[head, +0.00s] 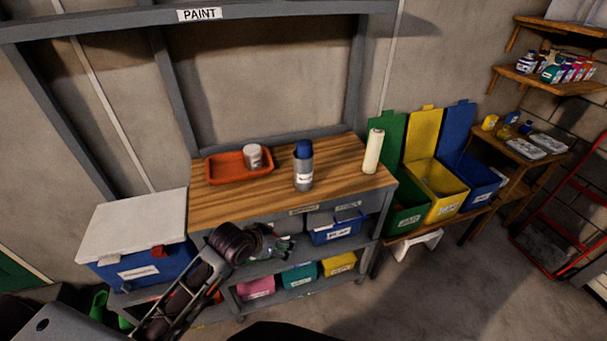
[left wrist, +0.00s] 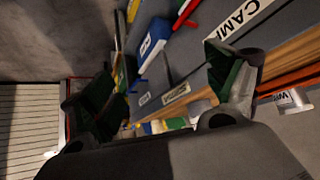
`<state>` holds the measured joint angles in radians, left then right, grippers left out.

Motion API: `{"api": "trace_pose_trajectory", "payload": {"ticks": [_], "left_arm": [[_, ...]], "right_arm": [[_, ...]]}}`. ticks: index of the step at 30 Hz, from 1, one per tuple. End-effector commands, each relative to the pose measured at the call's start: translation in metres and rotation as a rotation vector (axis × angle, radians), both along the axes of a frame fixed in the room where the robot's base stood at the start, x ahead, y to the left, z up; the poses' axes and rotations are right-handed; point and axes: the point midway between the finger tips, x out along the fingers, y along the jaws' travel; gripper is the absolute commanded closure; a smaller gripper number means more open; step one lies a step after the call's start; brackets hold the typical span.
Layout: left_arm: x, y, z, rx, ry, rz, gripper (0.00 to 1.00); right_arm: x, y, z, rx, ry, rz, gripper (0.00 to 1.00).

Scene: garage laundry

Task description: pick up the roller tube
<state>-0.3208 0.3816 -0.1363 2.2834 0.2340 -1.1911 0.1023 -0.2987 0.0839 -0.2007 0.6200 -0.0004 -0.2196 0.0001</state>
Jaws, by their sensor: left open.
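The roller tube (head: 373,151) is a cream cylinder standing upright near the right end of the wooden bench top (head: 335,197). I cannot make it out for certain in the left wrist view. My left gripper (head: 284,245) is in front of the bench, below the top's front edge and to the left of the tube, well apart from it. In the left wrist view its two dark green fingers (left wrist: 160,95) stand wide apart with nothing held between them. My right gripper is not in view.
A grey bottle with a blue cap (head: 303,168) stands between an orange tray (head: 222,168) with a white can (head: 253,156) and the tube. Green, yellow (head: 443,196) and blue bins stand right of the bench. A lidded blue box (head: 150,262) is left; labelled bins fill the lower shelves.

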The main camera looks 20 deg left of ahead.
Motion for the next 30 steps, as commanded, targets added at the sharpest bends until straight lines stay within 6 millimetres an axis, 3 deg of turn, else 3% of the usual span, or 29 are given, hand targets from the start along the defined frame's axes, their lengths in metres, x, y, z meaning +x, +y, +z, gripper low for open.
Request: {"api": "trace_pose_trajectory", "payload": {"ticks": [8, 18, 24, 30], "left_arm": [[0.061, 0.005, 0.063, -0.055, -0.195, -0.054, 0.12], [0.123, 0.021, 0.141, -0.135, -0.396, -0.09, 0.12], [0.138, 0.028, 0.165, -0.163, -0.45, -0.096, 0.12], [0.14, 0.028, 0.168, -0.168, -0.456, -0.096, 0.12]], "right_arm": [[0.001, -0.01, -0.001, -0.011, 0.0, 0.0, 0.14], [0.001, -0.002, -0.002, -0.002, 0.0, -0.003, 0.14], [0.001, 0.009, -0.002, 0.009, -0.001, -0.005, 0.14], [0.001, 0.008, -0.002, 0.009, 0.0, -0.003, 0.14]]}}
